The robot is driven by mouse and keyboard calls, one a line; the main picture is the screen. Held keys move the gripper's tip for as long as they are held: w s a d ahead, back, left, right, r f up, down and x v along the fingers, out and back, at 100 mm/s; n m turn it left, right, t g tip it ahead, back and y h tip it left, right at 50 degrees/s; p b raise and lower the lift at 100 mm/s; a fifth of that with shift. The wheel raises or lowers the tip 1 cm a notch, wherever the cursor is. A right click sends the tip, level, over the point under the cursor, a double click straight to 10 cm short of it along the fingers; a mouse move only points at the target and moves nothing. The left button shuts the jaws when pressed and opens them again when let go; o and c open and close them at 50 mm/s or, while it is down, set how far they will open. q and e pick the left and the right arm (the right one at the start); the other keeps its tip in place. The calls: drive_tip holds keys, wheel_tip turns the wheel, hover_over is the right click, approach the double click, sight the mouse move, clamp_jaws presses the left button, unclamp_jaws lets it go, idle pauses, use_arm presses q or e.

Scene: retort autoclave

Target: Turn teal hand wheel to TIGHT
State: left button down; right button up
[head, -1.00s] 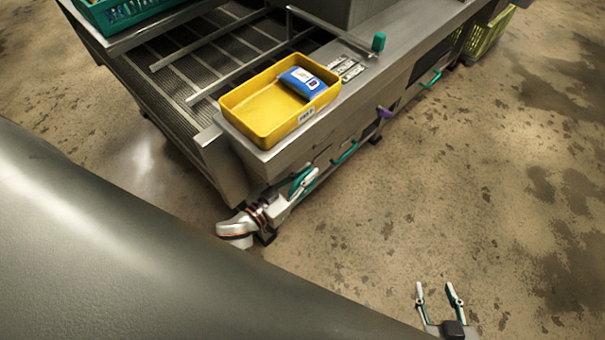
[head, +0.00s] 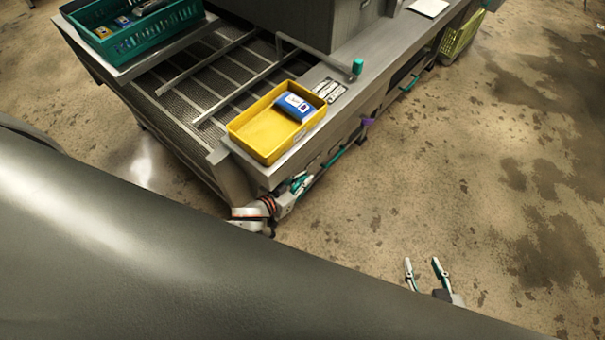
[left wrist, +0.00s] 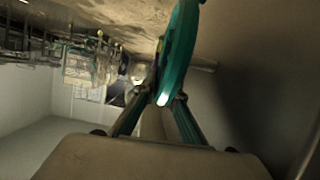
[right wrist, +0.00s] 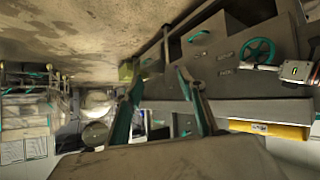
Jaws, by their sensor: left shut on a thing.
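The teal hand wheel (left wrist: 180,50) stands large between the fingers of my left gripper (left wrist: 165,98) in the left wrist view. The left gripper is shut on its rim. In the right wrist view the wheel (right wrist: 258,51) shows as a spoked ring on the grey machine front, with my left gripper (right wrist: 282,68) at its edge. In the head view my left gripper (head: 298,186) is low at the machine's near corner, and the wheel is mostly hidden. My right gripper (head: 426,268) is open and empty over the floor, apart from the machine. No TIGHT mark is readable.
A yellow tray (head: 240,131) with a blue pack (head: 294,106) sits on the machine's top edge. A teal crate (head: 152,38) stands at the upper left. A small teal knob (head: 357,67) rises from the top. The floor right of the machine is clear.

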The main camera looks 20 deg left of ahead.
use_arm(q)
drive_tip(key=shift+w+d+r+p, duration=0.35)
drive_tip(key=shift+r+p, duration=0.1)
drive_tip(key=shift+r, duration=0.15)
drive_tip(key=shift+f+g+p, duration=0.35)
drive_tip(key=shift+g+p, duration=0.1)
drive_tip(key=shift+g, duration=0.05)
drive_tip(key=shift+f, duration=0.25)
use_arm(e)
drive_tip(key=shift+s+d+f+h, duration=0.1)
drive_tip(key=shift+s+d+h, duration=0.2)
drive_tip(key=shift+d, duration=0.35)
drive_tip(key=shift+s+d+h, duration=0.2)
drive_tip(key=shift+s+d, duration=0.05)
drive_tip(key=shift+d, duration=0.35)
drive_tip(key=shift+a, duration=0.1)
use_arm(q)
drive_tip(key=c, duration=2.1)
unclamp_jaws()
drive_tip(key=shift+s+a+f, duration=0.1)
use_arm(e)
drive_tip(key=shift+a, duration=0.2)
